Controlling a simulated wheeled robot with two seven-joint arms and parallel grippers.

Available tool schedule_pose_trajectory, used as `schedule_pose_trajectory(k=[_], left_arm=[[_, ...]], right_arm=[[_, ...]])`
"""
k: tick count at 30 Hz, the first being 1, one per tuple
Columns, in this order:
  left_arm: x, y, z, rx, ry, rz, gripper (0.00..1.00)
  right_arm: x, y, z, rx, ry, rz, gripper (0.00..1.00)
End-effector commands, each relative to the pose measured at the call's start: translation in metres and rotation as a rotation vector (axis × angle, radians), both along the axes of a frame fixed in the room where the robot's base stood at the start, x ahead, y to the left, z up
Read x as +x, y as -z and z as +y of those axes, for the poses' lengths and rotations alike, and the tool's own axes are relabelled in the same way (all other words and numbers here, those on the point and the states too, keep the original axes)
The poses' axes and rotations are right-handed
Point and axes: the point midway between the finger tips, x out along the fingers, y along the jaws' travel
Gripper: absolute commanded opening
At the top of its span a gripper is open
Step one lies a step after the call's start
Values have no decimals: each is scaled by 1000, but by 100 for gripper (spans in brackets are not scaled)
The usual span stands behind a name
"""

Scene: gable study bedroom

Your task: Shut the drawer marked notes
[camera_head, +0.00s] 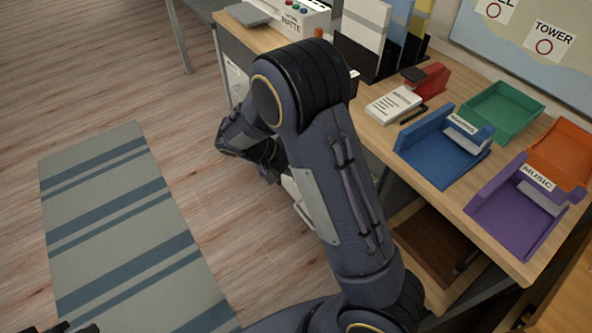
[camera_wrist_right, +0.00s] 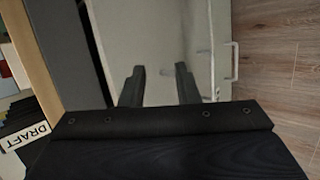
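A pale drawer unit stands under the desk, mostly hidden by my right arm in the head view. A pale drawer front with a handle (camera_head: 302,213) shows beside the arm and appears pulled out over the floor. In the right wrist view a pale drawer (camera_wrist_right: 221,50) has a handle standing out over the wood floor. No notes label is readable. My right gripper (camera_wrist_right: 158,85) is open and empty, its two fingers apart in front of the pale surface. In the head view it is largely hidden behind its own arm. Dark tips at the lower left edge, probably my left gripper (camera_head: 72,328), barely show.
The desk (camera_head: 408,165) carries a blue tray (camera_head: 440,155), a purple tray marked MUSIC (camera_head: 510,215), green and orange trays, a notepad and upright files. A brown open compartment (camera_head: 430,240) lies below its edge. A striped rug (camera_head: 120,220) covers clear floor at left.

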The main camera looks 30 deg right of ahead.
Motion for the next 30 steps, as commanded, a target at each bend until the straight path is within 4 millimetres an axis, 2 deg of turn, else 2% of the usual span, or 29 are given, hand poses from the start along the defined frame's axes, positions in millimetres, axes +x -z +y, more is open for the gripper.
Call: schedule_pose_trajectory(k=[1, 6, 10, 14, 17, 27, 30], left_arm=[[0, 17, 0, 0, 0, 0, 0], [0, 37, 0, 0, 0, 0, 0], [0, 44, 0, 0, 0, 0, 0], [0, 46, 0, -1, 0, 0, 0], [0, 47, 0, -1, 0, 0, 0], [0, 56, 0, -1, 0, 0, 0], [0, 57, 0, -1, 0, 0, 0]], right_arm=[[15, 26, 5, -110, -44, 5, 29], [60, 57, 20, -414, -174, -48, 29], [79, 68, 32, -546, -244, -91, 29], [86, 71, 36, -596, -273, -111, 29], [88, 73, 27, -599, -274, -113, 29], [91, 84, -25, -596, -272, -109, 29], [92, 86, -33, -594, -274, -110, 29]])
